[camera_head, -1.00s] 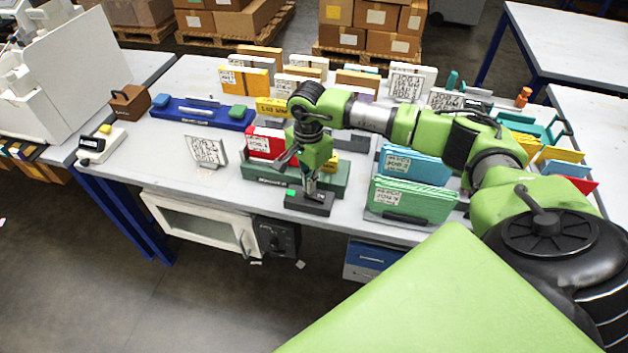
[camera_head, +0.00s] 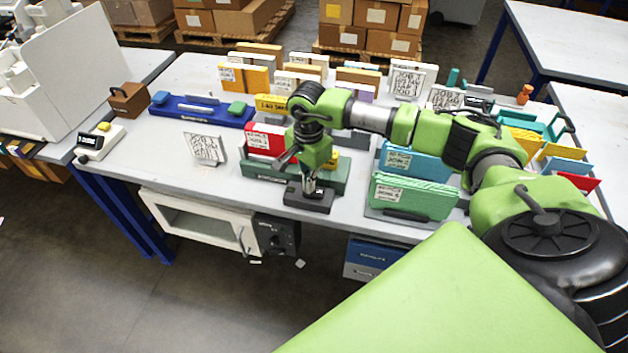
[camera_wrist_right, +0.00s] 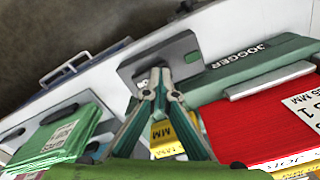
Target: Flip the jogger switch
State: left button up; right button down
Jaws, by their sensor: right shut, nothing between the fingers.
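The jogger is a long green base, lettered JOGGER in the right wrist view (camera_wrist_right: 250,60), near the table's front edge; it also shows in the head view (camera_head: 262,171). A dark grey switch plate (camera_head: 318,206) sits in front of it and shows in the wrist view too (camera_wrist_right: 187,48). My right gripper (camera_head: 309,191) points down over this plate, shut and empty. In the wrist view its fingertips (camera_wrist_right: 160,76) meet over the plate. They hide part of it, and I cannot tell whether they touch it. My left gripper is not in view.
A red folder (camera_head: 264,140) stands in the jogger. Green folders (camera_head: 413,196) and blue folders (camera_head: 418,165) stand in holders to the right. A white sign card (camera_head: 206,148) stands at left. The table front (camera_head: 170,172) left of the jogger is clear.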

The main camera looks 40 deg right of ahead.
jog(key=shift+s+f, duration=0.1)
jog(key=shift+d+r+p, duration=0.1)
jog(key=shift+r+p, duration=0.55)
jog(key=shift+r, duration=0.2)
jog(key=shift+r+p, duration=1.3)
jog(key=shift+r, duration=1.35)
